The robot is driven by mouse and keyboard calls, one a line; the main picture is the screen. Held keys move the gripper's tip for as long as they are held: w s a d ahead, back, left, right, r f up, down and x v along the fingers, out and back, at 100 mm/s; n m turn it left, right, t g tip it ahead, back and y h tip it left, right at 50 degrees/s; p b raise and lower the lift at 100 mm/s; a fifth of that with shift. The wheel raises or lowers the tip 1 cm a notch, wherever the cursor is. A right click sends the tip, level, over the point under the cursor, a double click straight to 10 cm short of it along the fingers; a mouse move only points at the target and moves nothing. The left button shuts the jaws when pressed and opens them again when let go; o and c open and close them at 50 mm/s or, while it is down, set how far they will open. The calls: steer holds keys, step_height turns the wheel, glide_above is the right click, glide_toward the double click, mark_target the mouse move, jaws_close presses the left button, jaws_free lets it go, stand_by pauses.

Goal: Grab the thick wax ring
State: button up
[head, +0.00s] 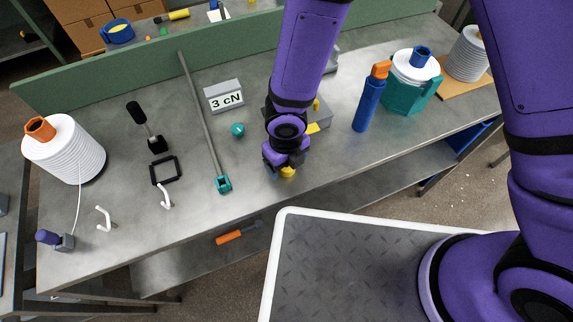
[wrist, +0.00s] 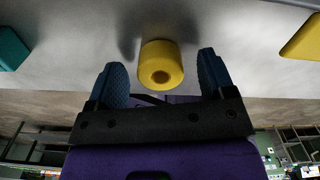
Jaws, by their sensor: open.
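The thick wax ring (wrist: 161,66) is a short yellow cylinder with a dark hole in its middle. In the wrist view it lies ahead of my gripper (wrist: 161,78), between the lines of the two blue fingers. The fingers are apart, one on each side, with a gap to the ring on both sides. In the head view the yellow ring (head: 288,172) shows just below my gripper (head: 280,170), near the table's front edge. My arm hides part of that spot, and I cannot tell whether a finger touches the ring.
A grey box with yellow parts (head: 318,122) stands close behind my gripper. A teal ball (head: 237,130) and a "3 cN" block (head: 223,96) are to the left. The table's front edge is near.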

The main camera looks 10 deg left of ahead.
steer(key=c, duration=1)
steer(key=shift+r, duration=0.1)
